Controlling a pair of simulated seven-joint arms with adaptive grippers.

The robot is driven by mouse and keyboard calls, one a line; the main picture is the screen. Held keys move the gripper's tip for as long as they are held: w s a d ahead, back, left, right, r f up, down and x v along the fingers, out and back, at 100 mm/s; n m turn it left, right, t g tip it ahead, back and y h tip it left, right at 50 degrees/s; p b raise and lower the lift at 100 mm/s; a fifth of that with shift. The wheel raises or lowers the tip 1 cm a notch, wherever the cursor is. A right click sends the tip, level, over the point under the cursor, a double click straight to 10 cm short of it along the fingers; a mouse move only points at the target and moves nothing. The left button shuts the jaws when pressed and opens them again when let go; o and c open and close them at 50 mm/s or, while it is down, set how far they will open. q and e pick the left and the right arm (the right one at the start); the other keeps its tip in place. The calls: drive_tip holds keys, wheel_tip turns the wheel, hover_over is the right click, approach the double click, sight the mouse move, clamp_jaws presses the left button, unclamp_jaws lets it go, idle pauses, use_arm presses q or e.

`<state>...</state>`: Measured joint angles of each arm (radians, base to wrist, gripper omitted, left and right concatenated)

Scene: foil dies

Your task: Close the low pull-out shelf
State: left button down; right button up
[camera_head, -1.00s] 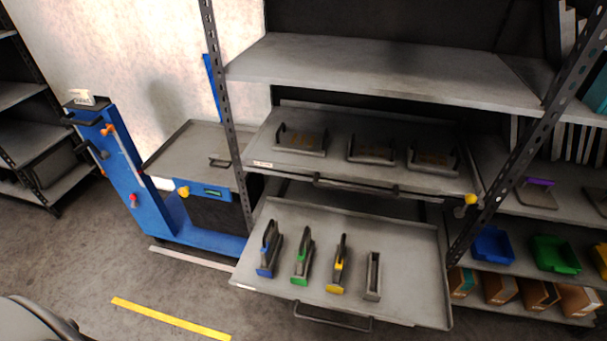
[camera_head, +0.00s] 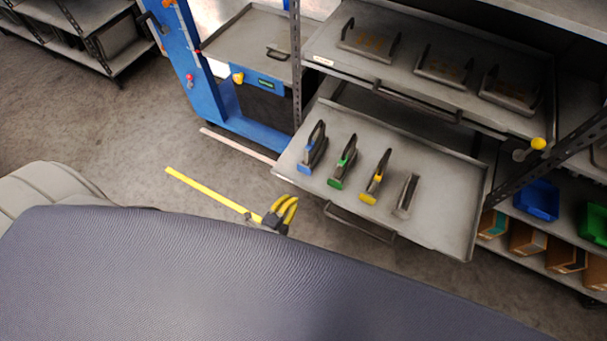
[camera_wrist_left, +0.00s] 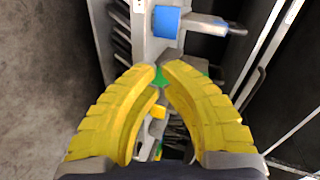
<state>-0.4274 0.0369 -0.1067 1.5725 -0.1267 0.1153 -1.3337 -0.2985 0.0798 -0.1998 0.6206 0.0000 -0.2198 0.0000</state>
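The low pull-out shelf (camera_head: 445,215) is a grey tray pulled out toward me, below another shelf. A dark bar handle (camera_head: 360,222) is on its front edge. On it stand a blue die (camera_head: 312,150), a green die (camera_head: 342,165), a yellow die (camera_head: 375,180) and a plain grey die (camera_head: 405,196). My left gripper (camera_head: 284,212) has yellow fingers and is left of the handle, apart from it in the picture. In the left wrist view its fingers (camera_wrist_left: 160,72) curve inward, with their tips nearly together and nothing visible between them. My right gripper is out of view.
An upper shelf (camera_head: 400,95) with flat dies overhangs the low one. A yellow knob (camera_head: 538,143) sits on the rack's right post. A blue lift cart (camera_head: 262,133) stands at the left. Yellow floor tape (camera_head: 205,190) crosses the open floor in front.

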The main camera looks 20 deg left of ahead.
use_arm(q)
drive_tip(key=m, duration=0.2)
hover_over(309, 181)
drive_tip(key=s, duration=0.2)
wheel_tip(309, 181, down, 2)
drive_tip(key=shift+w+f, duration=0.1)
drive_tip(key=shift+f, duration=0.1)
drive_tip(key=shift+w, duration=0.8)
